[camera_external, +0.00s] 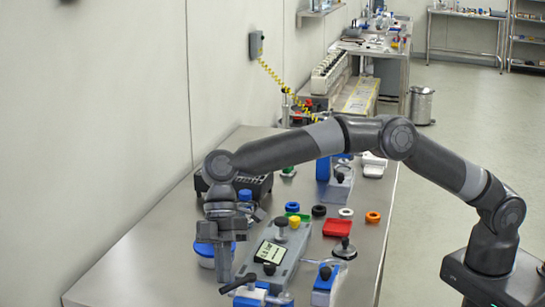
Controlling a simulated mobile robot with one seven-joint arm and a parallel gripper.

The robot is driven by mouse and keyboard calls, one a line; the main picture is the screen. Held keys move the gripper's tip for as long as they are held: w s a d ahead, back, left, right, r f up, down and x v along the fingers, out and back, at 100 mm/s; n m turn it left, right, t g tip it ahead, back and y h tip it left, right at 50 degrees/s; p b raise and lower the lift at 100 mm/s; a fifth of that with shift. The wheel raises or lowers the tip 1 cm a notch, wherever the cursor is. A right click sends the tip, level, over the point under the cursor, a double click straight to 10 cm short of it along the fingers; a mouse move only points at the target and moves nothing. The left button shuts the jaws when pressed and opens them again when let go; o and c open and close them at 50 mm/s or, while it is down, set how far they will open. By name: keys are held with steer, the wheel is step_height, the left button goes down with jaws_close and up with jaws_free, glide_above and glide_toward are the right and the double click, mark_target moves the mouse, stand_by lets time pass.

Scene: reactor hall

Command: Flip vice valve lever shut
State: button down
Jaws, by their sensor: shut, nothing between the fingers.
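A black lever (238,284) shows at the bottom of the view, on a blue and white body (260,296) that is partly cut off by the picture's lower edge. I take this for the vice valve, though its details are too small to be sure. The lever slants down to the left from the body. My gripper (224,278) points down with its fingers shut and empty. Its tips appear just above or beside the lever's outer end; I cannot tell whether they touch.
A grey device with a display (270,252) stands right of my gripper. A blue-lidded tub (205,256) is close on its left. A blue block with a black knob (325,285), a red tray (337,228) and several coloured rings lie to the right. The bench's left front is clear.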

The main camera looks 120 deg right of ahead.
mark_target(230, 285)
steer(key=shift+w+a+n+g, duration=0.1)
steer(key=shift+a+n+g, duration=0.5)
steer(key=shift+a+n, duration=0.65)
steer(key=shift+a+m, duration=0.25)
steer(key=shift+a, duration=0.1)
steer(key=v, duration=1)
steer(key=shift+d+r, duration=0.25)
steer(key=shift+d, duration=0.1)
